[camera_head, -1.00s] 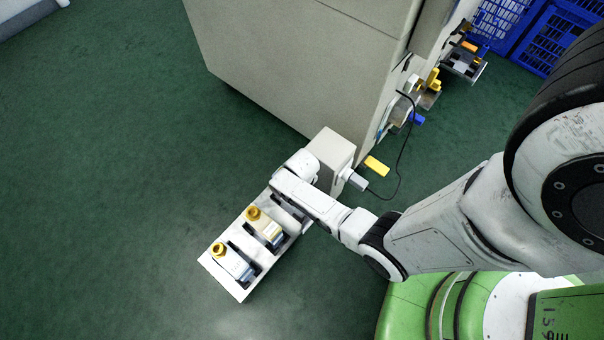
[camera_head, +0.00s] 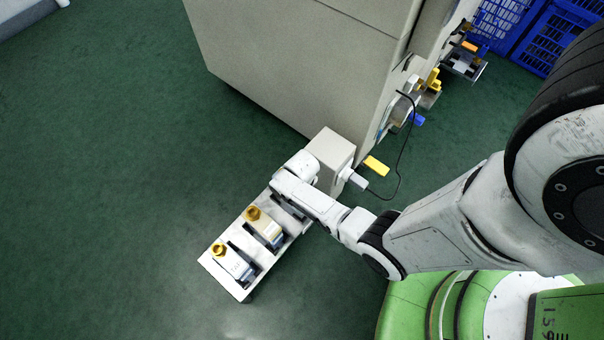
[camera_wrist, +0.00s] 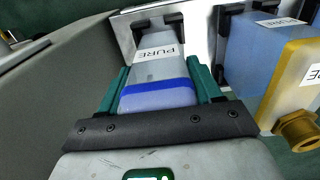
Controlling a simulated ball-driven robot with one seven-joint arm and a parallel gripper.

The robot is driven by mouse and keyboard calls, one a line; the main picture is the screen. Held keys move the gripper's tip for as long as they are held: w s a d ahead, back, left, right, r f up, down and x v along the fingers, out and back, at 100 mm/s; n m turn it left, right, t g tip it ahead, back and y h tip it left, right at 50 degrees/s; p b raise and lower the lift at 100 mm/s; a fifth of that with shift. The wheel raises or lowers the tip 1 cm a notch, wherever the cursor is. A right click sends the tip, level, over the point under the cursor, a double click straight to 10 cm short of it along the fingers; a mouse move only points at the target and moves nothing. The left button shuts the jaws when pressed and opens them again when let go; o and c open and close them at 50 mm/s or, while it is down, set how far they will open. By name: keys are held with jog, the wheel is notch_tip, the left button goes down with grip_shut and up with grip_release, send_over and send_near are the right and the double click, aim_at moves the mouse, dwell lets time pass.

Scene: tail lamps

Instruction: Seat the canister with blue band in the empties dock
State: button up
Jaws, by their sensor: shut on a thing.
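The canister with blue band (camera_wrist: 158,94) is in my gripper (camera_wrist: 160,72) in the wrist view. It is grey with a "PURE" label, and the green fingers are shut on its two sides. Its far end reaches between black brackets on a pale metal plate (camera_wrist: 201,35). I cannot tell if it is fully in. In the head view a pale rack (camera_head: 222,283) stands beside the grey cabinet, and my wrist is over its upper right end. My arm hides the canister and fingers there. I cannot tell from any marking that this rack is the empties dock.
Two canisters with gold fittings, a nearer one (camera_head: 236,265) and a middle one (camera_head: 265,231), sit in the rack. A blue canister with a yellow band (camera_wrist: 262,62) is close right of my gripper. The grey cabinet (camera_head: 290,65) and a black cable (camera_head: 399,165) are nearby. Green floor is clear at left.

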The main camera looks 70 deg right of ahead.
jog(key=shift+f+b, duration=0.95)
jog(key=shift+f, duration=0.25)
jog(key=shift+f, duration=0.1)
dwell(0.6)
jog(key=shift+f, duration=0.4)
jog(key=o, duration=1.3)
jog(key=shift+r, duration=0.1)
jog(key=shift+c, duration=0.2)
jog(key=shift+r, duration=0.1)
notch_tip(320, 180, up, 11)
jog(key=p, duration=0.5)
jog(key=shift+f, duration=0.2)
